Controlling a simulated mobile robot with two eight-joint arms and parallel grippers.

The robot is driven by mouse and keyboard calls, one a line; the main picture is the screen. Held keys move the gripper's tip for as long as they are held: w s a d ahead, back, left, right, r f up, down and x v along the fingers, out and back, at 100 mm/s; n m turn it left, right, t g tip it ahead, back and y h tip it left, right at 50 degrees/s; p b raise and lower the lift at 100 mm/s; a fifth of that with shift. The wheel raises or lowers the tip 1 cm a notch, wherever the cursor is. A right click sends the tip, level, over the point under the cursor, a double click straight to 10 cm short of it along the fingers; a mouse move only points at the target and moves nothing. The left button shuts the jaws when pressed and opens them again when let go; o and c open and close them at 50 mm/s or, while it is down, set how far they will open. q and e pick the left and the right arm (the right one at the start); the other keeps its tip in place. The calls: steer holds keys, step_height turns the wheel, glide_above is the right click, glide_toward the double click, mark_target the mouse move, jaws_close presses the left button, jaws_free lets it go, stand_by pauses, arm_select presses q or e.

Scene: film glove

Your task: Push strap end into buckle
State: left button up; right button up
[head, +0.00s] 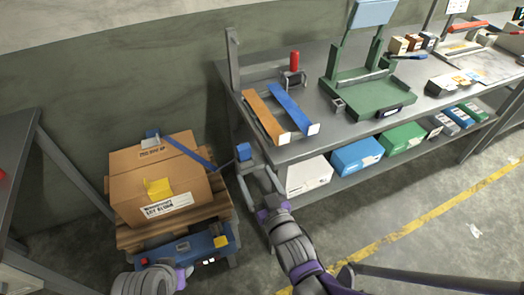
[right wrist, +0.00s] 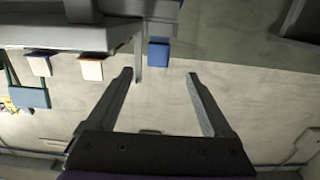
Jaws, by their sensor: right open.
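A cardboard box (head: 160,180) sits on a wooden pallet at left. A blue strap (head: 190,153) runs from a grey and blue buckle-like piece (head: 150,142) on the box's top down to the right. Its lower end is hard to make out. A small blue block (head: 243,152), perhaps a strap end, shows beside the bench corner. It also shows in the right wrist view (right wrist: 158,53), beyond the fingertips. My right gripper (head: 260,174) is open and empty, just below that block. It also shows in the right wrist view (right wrist: 160,74). My left arm shows at the bottom left; its fingers are hidden.
The grey bench (head: 315,150) holds an orange strap (head: 262,112), a blue strap (head: 291,105) and a green fixture (head: 368,95). Boxes fill its lower shelf. A blue unit (head: 195,246) stands before the pallet (head: 130,236).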

mark_target(245, 154)
steer(key=x, duration=0.5)
steer(key=shift+w+a+r, duration=0.1)
steer(key=shift+r, duration=0.1)
steer(key=x, duration=0.5)
steer(key=shift+w+f, duration=0.15)
steer(key=shift+w, duration=0.3)
jaws_close()
